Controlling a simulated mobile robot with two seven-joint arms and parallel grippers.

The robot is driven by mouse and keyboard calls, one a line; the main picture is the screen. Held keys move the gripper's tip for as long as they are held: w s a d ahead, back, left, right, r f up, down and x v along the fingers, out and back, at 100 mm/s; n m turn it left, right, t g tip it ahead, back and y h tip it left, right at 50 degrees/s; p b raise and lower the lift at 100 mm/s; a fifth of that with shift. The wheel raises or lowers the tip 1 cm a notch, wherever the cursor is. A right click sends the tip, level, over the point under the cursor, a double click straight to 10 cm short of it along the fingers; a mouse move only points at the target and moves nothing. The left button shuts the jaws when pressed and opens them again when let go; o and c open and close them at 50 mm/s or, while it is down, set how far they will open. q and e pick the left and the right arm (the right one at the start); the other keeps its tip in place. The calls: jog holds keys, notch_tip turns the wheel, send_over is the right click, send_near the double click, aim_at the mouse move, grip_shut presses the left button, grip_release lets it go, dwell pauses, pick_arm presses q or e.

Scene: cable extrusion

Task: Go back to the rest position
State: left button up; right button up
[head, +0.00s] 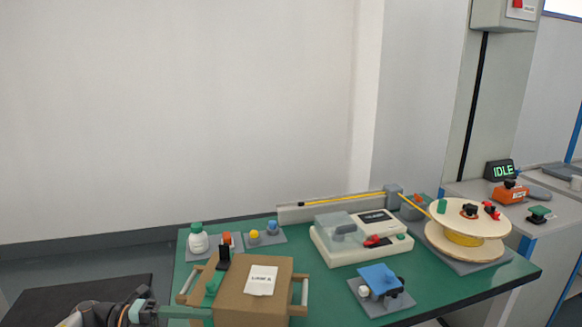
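My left gripper (143,310) shows at the bottom left edge of the head view, at the near left corner of the green table (330,285). It is beside the brown cardboard box (272,304), and its fingertips are too small and partly cut off to read. I cannot tell whether it touches the box. My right gripper is not in view.
The box carries a white label (261,280). A white-green bottle (197,239), a beige machine with a clear cover (345,240), a blue item on a grey pad (380,281) and a cable spool (465,245) stand on the table. A dark mat (80,292) lies left.

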pick_arm(q)
jog(key=s+d+f+n+t+y+p, duration=0.2)
jog(key=d+f+n+t+y, duration=0.15)
jog(key=n+t, duration=0.5)
jog(key=s+d+f+n+t+y+p, duration=0.15)
jog(key=d+f+n+t, duration=0.35)
jog(key=n, duration=0.6)
jog(key=s+a+f+n+g+y+p, duration=0.1)
jog(key=s+a+f+n+g+y, duration=0.1)
jog(key=s+f+n+y, duration=0.3)
jog(key=s+a+f+n+g+y, duration=0.3)
jog(key=s+a+f+n+y, duration=0.2)
jog(key=s, duration=0.9)
notch_tip(320, 180, down, 2)
jog(key=shift+a+f+n+p, duration=0.2)
jog(key=shift+a+n+p, duration=0.15)
jog(key=shift+n, duration=0.7)
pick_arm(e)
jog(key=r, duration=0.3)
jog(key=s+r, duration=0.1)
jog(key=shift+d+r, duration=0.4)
